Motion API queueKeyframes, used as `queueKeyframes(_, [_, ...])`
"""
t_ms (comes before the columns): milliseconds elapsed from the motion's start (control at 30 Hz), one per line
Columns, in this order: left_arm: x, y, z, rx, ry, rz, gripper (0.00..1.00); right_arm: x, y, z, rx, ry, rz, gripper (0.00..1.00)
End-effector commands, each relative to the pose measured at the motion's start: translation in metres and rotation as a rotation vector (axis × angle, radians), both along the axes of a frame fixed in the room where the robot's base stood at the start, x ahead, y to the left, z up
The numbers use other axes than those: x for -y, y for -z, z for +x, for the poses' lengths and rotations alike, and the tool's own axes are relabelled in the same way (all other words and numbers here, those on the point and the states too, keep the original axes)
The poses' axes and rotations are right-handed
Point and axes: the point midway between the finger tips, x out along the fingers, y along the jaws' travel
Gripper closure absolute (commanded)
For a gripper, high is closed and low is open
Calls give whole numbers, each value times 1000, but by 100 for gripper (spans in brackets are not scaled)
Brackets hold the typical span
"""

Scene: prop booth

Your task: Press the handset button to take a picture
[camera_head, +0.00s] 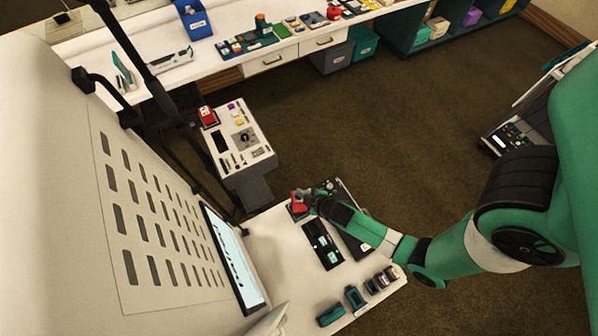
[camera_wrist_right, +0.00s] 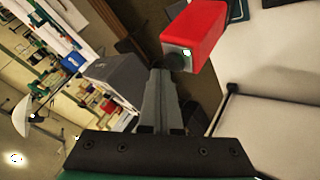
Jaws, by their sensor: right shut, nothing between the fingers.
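My right gripper (camera_head: 309,199) is shut and empty over the far left part of the small white table (camera_head: 285,245). Its fingertips are at a red box-shaped device (camera_head: 297,206), which they partly cover in the head view. In the right wrist view the red device (camera_wrist_right: 205,30) stands just beyond the shut fingers (camera_wrist_right: 165,80). A dark round knob and a small green light show on its near end, close to the fingertips. I cannot tell whether the tips touch the knob. I cannot tell for sure which item is the handset. My left gripper is not in view.
A black device (camera_head: 322,245) with green lights lies beside my right arm. Several small items, including a teal one (camera_head: 330,315), line the table's near edge. A screen (camera_head: 233,260) stands at left. A control console (camera_head: 240,140) is behind. Open brown floor (camera_head: 400,120) lies right.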

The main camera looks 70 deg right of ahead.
Motion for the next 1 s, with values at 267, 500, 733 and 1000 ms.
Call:
queueKeyframes(267, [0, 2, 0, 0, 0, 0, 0, 0, 2, 0, 0, 0, 0, 100])
queueKeyframes(500, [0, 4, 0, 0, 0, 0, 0, 0, 5, 0, 0, 0, 0, 100])
queueKeyframes(733, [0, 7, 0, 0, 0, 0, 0, 0, 8, 0, 0, 0, 0, 100])
queueKeyframes(1000, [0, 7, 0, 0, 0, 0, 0, 0, 8, 0, -1, 1, 0, 100])
